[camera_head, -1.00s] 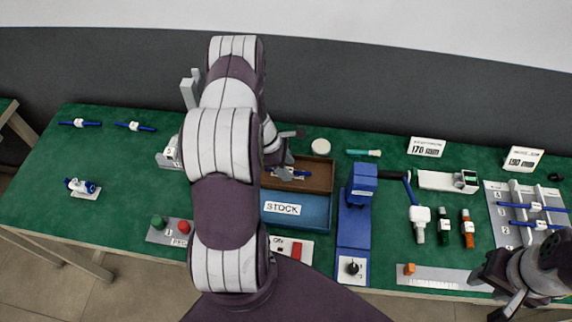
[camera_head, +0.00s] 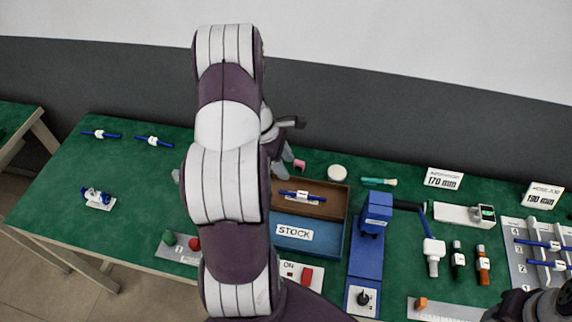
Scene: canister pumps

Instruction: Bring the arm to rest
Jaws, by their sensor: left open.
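My left arm rises through the middle of the view. My left gripper (camera_head: 287,140) shows in part past the arm's right side, with its jaws apart and nothing seen between them. It is beyond the brown tray (camera_head: 335,207), apart from the blue pump with a white label (camera_head: 302,196) that lies in that tray. The rest of this gripper is hidden behind the arm. Part of my right arm shows as a dark shape in the lower right corner; its fingers are out of view.
The blue STOCK bin (camera_head: 318,251) is in front of the brown tray. A blue press (camera_head: 368,245) stands to their right. A white round piece (camera_head: 337,173) and a pink piece (camera_head: 299,165) lie near the gripper. The green table (camera_head: 130,180) has free room at left.

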